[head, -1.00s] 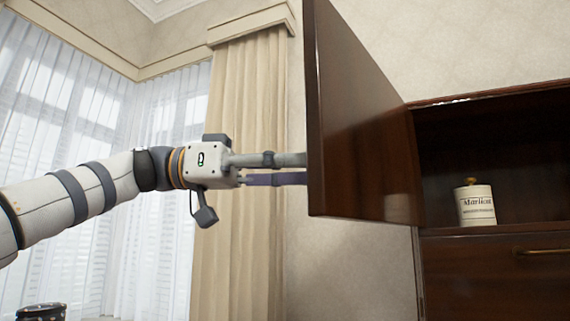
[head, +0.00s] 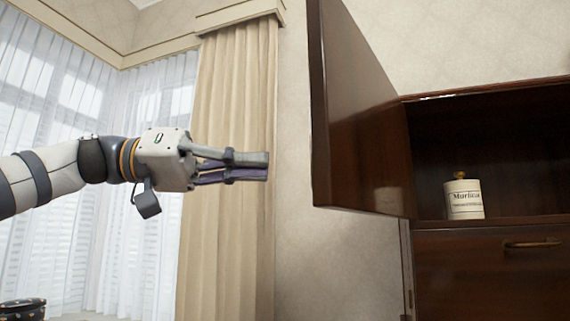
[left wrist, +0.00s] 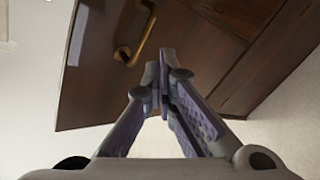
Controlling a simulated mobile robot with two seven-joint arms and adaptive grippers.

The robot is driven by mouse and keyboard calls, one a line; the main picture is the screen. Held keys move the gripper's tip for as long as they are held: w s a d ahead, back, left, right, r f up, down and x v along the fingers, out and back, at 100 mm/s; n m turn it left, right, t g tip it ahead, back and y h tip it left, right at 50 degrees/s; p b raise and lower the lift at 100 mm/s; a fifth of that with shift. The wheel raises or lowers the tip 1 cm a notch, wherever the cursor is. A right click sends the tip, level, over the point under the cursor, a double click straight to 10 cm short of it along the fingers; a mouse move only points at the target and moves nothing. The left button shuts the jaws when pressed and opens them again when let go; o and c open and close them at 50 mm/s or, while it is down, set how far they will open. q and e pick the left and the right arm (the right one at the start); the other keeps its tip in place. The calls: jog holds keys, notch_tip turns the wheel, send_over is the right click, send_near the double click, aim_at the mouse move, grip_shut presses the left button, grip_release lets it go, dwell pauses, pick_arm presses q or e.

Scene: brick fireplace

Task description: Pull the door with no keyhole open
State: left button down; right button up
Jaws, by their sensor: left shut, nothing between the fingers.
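The dark brown cabinet door (head: 360,120) stands swung wide open on its hinges in the head view, its free edge toward the left. The shelf space behind it is open to view. In the left wrist view the door's face (left wrist: 95,85) shows at the upper left with a bronze curved handle (left wrist: 135,42); I make out no keyhole there. My left gripper (head: 266,165) is shut and empty, left of the door's edge with a visible gap. Its closed fingertips also show in the left wrist view (left wrist: 161,72), apart from the handle. My right gripper is in no view.
A cream lidded jar (head: 464,200) stands on the open shelf. Below it is a closed drawer front (head: 480,275) with a brass handle (head: 533,244). A beige curtain (head: 232,95) hangs behind my left gripper. A dark patterned object (head: 22,309) sits at the lower left.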

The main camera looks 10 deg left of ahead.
pick_arm(q)
jog(key=s+a+f+n+t, duration=0.25)
jog(key=s+a+n, duration=0.45)
jog(key=n, duration=0.6)
jog(key=d+n, duration=0.1)
jog(key=d, duration=1.1)
jog(key=shift+w+d, duration=0.4)
jog(key=shift+w, duration=0.05)
jog(key=shift+t, duration=0.25)
